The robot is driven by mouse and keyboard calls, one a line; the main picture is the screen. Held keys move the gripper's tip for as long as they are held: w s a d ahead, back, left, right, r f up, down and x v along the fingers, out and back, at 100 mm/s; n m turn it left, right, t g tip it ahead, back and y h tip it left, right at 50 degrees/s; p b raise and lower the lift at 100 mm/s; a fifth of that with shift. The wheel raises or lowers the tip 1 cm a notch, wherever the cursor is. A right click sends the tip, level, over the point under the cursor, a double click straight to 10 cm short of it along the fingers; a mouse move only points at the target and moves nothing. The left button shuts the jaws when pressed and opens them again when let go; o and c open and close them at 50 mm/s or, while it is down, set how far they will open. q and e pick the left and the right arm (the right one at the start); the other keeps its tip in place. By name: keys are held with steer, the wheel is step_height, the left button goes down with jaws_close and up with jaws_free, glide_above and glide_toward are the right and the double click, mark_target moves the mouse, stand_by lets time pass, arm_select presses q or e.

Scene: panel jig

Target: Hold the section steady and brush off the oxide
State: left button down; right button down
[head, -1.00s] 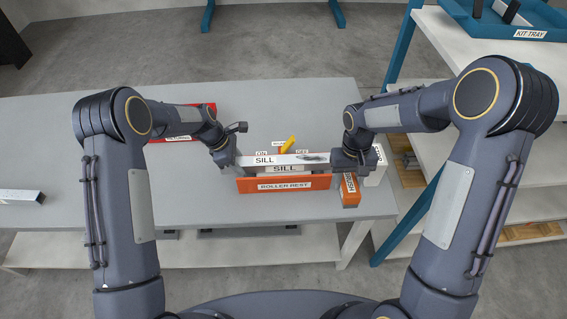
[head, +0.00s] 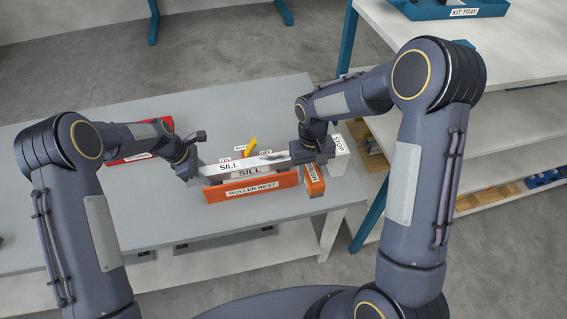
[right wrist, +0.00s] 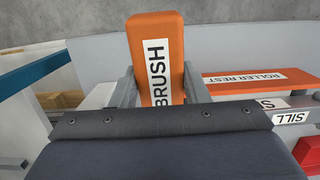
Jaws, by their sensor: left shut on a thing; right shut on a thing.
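The section is a silver bar labelled SILL (head: 243,163), lying along the orange roller rest (head: 252,190). A dark oxide patch (head: 271,156) shows on its upper face toward the right. My left gripper (head: 195,170) is shut on the section's left end. My right gripper (head: 314,162) is shut on the orange brush (head: 315,181), beside the section's right end. In the right wrist view the brush (right wrist: 156,55) stands between the two grey fingers, with the section's SILL label (right wrist: 291,117) at the right edge. I cannot tell whether the brush touches the section.
A white block labelled STOP (head: 338,150) stands just right of the brush. A yellow lever (head: 249,145) sticks up behind the section, between partly hidden labels. A red tray (head: 139,155) lies at the back left.

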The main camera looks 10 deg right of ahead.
steer(key=w+a+r+t, duration=0.1)
steer(key=w+a+r, duration=0.2)
steer(key=w+a, duration=0.35)
steer(key=w+a+r, duration=0.4)
steer(key=w+a, duration=0.1)
steer(key=a, duration=0.2)
steer(key=shift+w+d+f, duration=0.15)
steer(key=shift+f, duration=1.45)
steer(key=shift+w+d+f, duration=0.1)
steer(key=shift+f, duration=1.45)
steer(key=shift+f, duration=1)
steer(key=shift+d, duration=0.1)
steer(key=shift+d+r, duration=0.1)
steer(key=shift+d, duration=1.6)
steer(key=shift+d+f, duration=0.2)
steer(key=shift+d, duration=3.35)
steer(key=shift+a, duration=0.1)
